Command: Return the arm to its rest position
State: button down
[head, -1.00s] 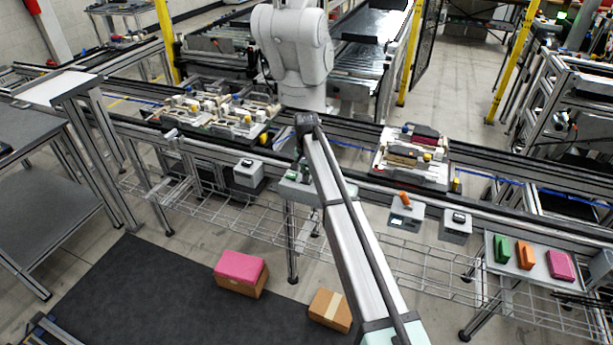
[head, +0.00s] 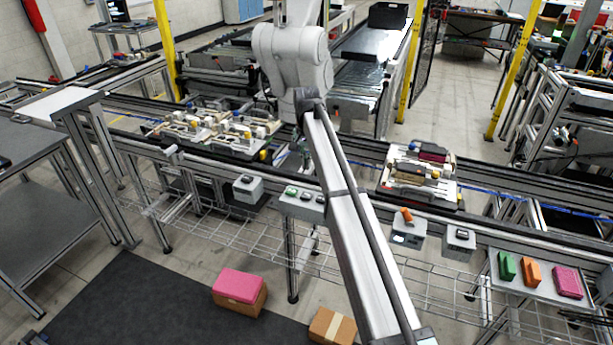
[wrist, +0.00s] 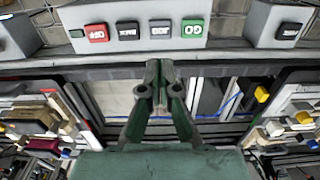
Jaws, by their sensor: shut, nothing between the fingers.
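My arm reaches from the bottom of the head view up to its white joints (head: 292,55) over the conveyor line. My gripper (wrist: 158,65) shows in the wrist view, with its dark green fingers together and nothing between them. I cannot tell the gap between the fingertips and the box. In the head view the gripper is mostly hidden by my arm.
Pallet fixtures with parts stand on the line, one left (head: 215,130) and one right (head: 420,175) of my arm. Button boxes (head: 247,188) line the front rail. A tray (head: 535,283) holds green, orange and pink pieces. Cartons (head: 240,300) lie on the floor mat.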

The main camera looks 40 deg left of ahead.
jog(key=shift+r, duration=0.45)
jog(key=s+d+f+m+g+h, duration=0.15)
jog(key=s+d+f, duration=0.35)
jog(key=d+f, duration=1.7)
jog(key=s+d+f+n+g+h, duration=0.15)
jog(key=s+d+f, duration=0.25)
jog(key=d+f, duration=1.8)
jog(key=s+d+f+m+g+y, duration=0.1)
jog(key=s+d+f, duration=0.1)
jog(key=s+d, duration=0.65)
jog(key=s+d+f+m+g, duration=0.15)
jog(key=s+d, duration=0.35)
jog(key=d, duration=0.6)
jog(key=s+d+f, duration=0.1)
jog(key=s+d, duration=0.2)
jog(key=s, duration=0.4)
jog(key=s+d+f+g+y, duration=0.1)
jog(key=s+d, duration=0.2)
jog(key=s, duration=0.4)
jog(key=s+d+f+m+y, duration=0.1)
jog(key=s+d, duration=0.2)
jog(key=s, duration=0.4)
jog(key=shift+d, duration=0.35)
